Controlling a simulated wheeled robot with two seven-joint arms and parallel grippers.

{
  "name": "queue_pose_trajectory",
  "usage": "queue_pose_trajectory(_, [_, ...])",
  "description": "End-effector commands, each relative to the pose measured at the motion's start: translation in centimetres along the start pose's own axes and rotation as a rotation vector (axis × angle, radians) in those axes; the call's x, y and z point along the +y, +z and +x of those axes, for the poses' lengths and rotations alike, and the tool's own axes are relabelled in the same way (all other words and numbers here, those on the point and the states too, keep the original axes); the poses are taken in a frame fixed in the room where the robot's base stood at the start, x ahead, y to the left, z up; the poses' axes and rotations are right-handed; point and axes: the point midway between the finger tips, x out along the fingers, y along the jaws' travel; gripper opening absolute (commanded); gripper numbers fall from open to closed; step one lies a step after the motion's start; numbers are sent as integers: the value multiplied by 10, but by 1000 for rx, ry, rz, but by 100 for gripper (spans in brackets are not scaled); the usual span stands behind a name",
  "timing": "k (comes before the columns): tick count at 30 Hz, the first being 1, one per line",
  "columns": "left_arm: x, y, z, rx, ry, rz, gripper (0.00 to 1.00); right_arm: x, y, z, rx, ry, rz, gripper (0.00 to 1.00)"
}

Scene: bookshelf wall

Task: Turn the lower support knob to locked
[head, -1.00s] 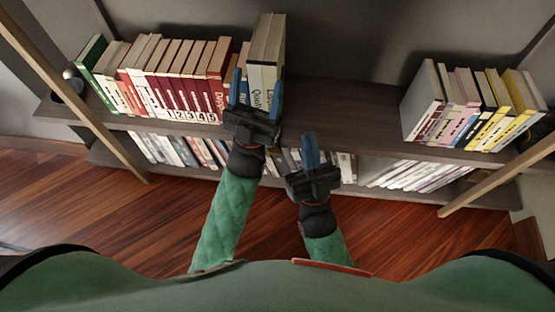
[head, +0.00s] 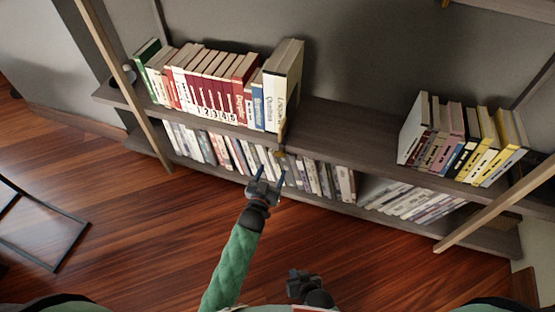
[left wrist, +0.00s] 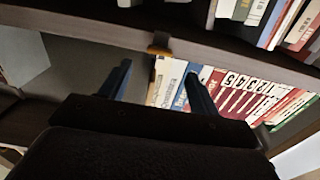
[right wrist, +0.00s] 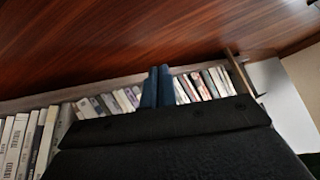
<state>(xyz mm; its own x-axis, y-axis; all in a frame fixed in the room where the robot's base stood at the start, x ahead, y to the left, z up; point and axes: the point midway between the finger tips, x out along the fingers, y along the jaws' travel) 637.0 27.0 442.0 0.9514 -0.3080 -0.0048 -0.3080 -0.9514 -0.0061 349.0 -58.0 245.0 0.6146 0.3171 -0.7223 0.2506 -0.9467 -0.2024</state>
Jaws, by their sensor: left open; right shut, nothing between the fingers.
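A small brass-yellow knob (head: 279,152) shows at the front edge of the shelf, below the cream books, with a narrow tan strip rising above it. It also shows in the left wrist view as an orange knob (left wrist: 158,51), ahead of the fingers. I cannot read its setting. My left gripper (head: 267,183) is open and empty, just below and in front of the knob, apart from it. Its blue fingers (left wrist: 155,82) are spread in the left wrist view. My right gripper (head: 303,280) is low at the bottom; its fingers (right wrist: 157,85) are together and empty.
The shelf (head: 340,128) has a bare stretch between red and cream books on the left and more books (head: 465,140) on the right. A lower shelf holds several books (head: 330,180). Slanted wooden posts (head: 130,90) stand at both sides. Wooden floor (head: 150,220) is open in front.

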Motion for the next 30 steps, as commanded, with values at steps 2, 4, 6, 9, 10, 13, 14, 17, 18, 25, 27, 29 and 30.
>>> queue_pose_trajectory(2, [0,-1,5,2,0,-7,62,0,-4,0,13,0,-2,0])
queue_pose_trajectory(4, [0,-1,13,4,0,-7,62,0,-10,0,30,0,-4,0])
queue_pose_trajectory(6, [0,-2,22,4,0,-6,62,-1,-18,0,51,-1,-7,0])
queue_pose_trajectory(9, [0,-1,37,4,0,-6,62,-2,-31,-1,89,-2,-12,0])
queue_pose_trajectory(10, [0,-2,42,5,0,-6,62,-2,-35,-2,100,-2,-13,0])
queue_pose_trajectory(13, [0,-2,55,4,1,-7,62,-3,-47,-3,135,-3,-17,0])
queue_pose_trajectory(14, [0,-2,58,5,1,-7,62,-3,-50,-3,144,-3,-18,0])
queue_pose_trajectory(17, [0,-2,68,5,1,-7,62,-4,-59,-5,172,-4,-21,0])
queue_pose_trajectory(18, [0,-1,71,4,1,-7,62,-4,-62,-5,181,-4,-22,0])
queue_pose_trajectory(25, [0,-2,77,5,1,-6,62,-6,-70,-8,202,-5,-24,0])
queue_pose_trajectory(27, [0,-2,77,5,1,-6,62,-6,-71,-8,204,-5,-24,0])
queue_pose_trajectory(29, [0,-2,77,5,1,-6,62,-6,-71,-8,204,-5,-24,0])
queue_pose_trajectory(30, [0,-2,77,5,1,-6,62,-6,-71,-8,203,-5,-24,0])
